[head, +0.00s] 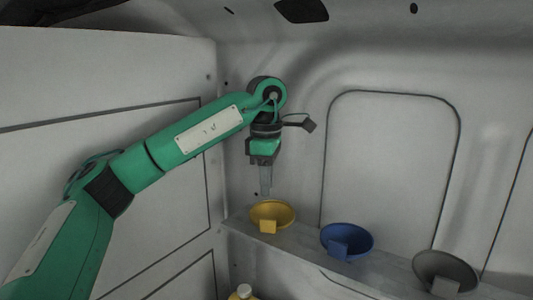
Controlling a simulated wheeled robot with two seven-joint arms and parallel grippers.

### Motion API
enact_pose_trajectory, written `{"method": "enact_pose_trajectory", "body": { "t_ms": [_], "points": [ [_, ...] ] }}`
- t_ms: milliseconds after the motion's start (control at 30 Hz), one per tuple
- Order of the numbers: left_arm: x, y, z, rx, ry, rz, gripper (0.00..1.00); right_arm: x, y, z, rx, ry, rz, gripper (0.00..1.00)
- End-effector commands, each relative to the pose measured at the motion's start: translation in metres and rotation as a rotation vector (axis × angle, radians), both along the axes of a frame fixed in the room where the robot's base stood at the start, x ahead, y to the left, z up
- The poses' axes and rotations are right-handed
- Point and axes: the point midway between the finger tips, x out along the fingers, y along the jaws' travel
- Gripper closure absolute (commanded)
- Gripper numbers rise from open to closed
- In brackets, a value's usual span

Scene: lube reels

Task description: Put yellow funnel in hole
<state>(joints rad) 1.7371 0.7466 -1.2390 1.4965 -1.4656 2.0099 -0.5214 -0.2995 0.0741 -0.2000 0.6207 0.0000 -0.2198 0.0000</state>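The yellow funnel (272,213) is at the left end of the narrow grey shelf (300,243), its wide mouth facing up. A small square tab shows on its front rim. Its spout is hidden, and I cannot tell whether it sits in a hole. My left gripper (265,184) points down just above the funnel's back left rim, seemingly apart from it. Its fingers overlap in this view, so their opening does not show. Nothing is visibly held. My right gripper is out of view. No empty hole shows clearly.
A blue funnel (347,240) and a dark grey funnel (446,270) stand farther right along the shelf. A yellowish container with a white cap (244,290) shows below the shelf at the bottom edge. White walls close in behind and at left.

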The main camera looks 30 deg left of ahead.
Motion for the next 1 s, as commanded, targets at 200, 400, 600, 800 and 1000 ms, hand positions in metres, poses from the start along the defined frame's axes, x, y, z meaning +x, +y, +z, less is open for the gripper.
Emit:
{"method": "enact_pose_trajectory", "body": {
  "t_ms": [200, 400, 600, 800, 1000],
  "points": [
    [0.0, 0.001, 0.032, 0.001, -0.004, 0.001, 0.72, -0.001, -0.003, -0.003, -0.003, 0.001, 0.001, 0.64],
    [0.0, 0.001, 0.057, 0.001, -0.003, 0.001, 0.72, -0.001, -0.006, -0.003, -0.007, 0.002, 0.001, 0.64],
    [0.0, 0.001, 0.07, 0.0, 0.0, 0.0, 0.72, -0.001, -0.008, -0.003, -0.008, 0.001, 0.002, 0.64],
    [0.0, 0.001, 0.074, 0.0, 0.0, 0.001, 0.72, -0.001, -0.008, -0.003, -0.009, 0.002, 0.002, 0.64],
    [0.0, 0.001, 0.074, 0.0, 0.0, 0.0, 0.72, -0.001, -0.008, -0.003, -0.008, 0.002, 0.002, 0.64]
  ]
}}
